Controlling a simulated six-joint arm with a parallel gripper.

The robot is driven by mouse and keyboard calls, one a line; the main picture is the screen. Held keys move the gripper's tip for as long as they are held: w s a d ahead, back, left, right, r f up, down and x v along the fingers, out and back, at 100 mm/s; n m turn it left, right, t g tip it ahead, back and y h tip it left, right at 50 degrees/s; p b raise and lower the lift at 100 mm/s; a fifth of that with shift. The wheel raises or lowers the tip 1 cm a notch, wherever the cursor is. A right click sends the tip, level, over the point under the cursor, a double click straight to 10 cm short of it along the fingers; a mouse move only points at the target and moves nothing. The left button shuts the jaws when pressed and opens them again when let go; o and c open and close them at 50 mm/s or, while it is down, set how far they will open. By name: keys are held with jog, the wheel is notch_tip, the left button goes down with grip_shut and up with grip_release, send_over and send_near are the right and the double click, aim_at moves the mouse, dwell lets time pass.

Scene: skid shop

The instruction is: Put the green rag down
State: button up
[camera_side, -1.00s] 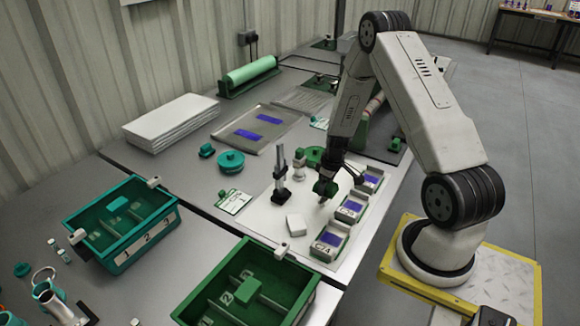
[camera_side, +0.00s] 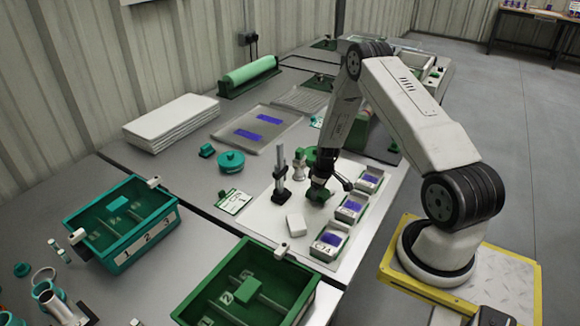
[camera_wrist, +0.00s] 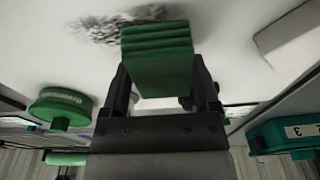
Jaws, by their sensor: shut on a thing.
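My gripper (camera_side: 320,184) is shut on the folded green rag (camera_wrist: 158,62). In the wrist view the rag sits between the two fingers, its layered folds facing up the picture. A dark smudge (camera_wrist: 108,28) on the white surface lies just beyond the rag in the wrist view. I cannot tell whether the rag touches the board.
Small trays with blue contents (camera_side: 350,209) line the right side. A green bin (camera_side: 205,296) and a teal bin (camera_side: 82,222) stand nearer the camera.

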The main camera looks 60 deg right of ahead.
aim_at(322, 192)
jog(key=shift+f, duration=1.05)
jog(key=shift+f, duration=0.15)
jog(key=o, duration=1.1)
jog(key=shift+c, duration=0.2)
jog(key=shift+s+r, duration=0.25)
jog(key=shift+r, duration=1.8)
jog(key=shift+s+r, duration=0.25)
jog(key=shift+r, duration=1.75)
jog(key=shift+s+r, duration=0.25)
jog(key=shift+r, duration=1.8)
